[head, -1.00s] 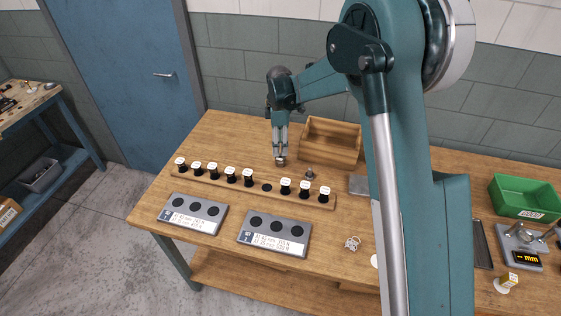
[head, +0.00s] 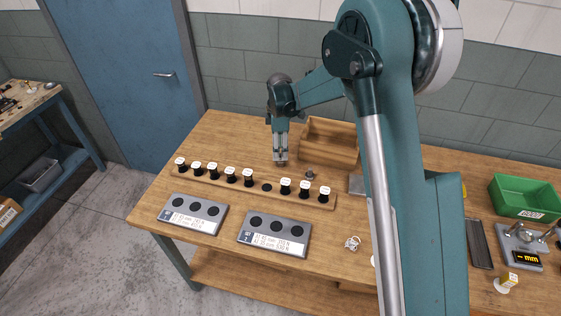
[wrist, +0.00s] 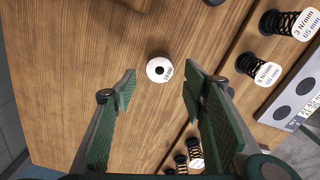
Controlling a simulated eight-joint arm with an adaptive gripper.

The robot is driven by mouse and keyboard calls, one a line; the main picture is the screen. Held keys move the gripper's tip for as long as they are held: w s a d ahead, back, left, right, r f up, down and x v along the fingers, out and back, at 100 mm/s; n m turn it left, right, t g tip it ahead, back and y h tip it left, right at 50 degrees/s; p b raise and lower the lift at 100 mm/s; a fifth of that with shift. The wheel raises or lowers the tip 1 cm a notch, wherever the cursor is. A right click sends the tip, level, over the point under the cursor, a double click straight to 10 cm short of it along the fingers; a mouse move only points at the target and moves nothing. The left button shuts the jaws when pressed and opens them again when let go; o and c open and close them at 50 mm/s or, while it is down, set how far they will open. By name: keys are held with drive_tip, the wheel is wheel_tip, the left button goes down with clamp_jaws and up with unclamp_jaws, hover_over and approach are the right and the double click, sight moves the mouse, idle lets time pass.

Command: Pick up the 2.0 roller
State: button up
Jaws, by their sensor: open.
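A small round piece with a white top and a dark centre hole (wrist: 159,69) stands on the wooden bench top in the wrist view. A short mark is printed on its white face, too small to read surely; it appears to be the roller. My gripper (wrist: 158,88) is open, with one green padded finger on each side of this piece and apart from it. In the head view my gripper (head: 280,160) points down at the bench behind the spring row, and its fingers largely hide the piece.
A wooden rail (head: 215,181) with several labelled black springs runs in front of my gripper. A small dark metal piece (head: 310,174) stands just to its right. An open wooden box (head: 330,143) is behind on the right. Two grey label plates (head: 194,213) lie in front.

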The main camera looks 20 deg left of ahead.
drive_tip(key=shift+f, duration=0.1)
drive_tip(key=shift+w+d+f, duration=0.1)
drive_tip(key=shift+f, duration=1.2)
drive_tip(key=shift+d+f, duration=0.1)
drive_tip(key=shift+f, duration=1.15)
drive_tip(key=shift+c, duration=0.2)
drive_tip(key=c, duration=1.2)
drive_tip(key=shift+o, duration=0.2)
drive_tip(key=shift+r, duration=0.1)
wheel_tip(320, 180, up, 10)
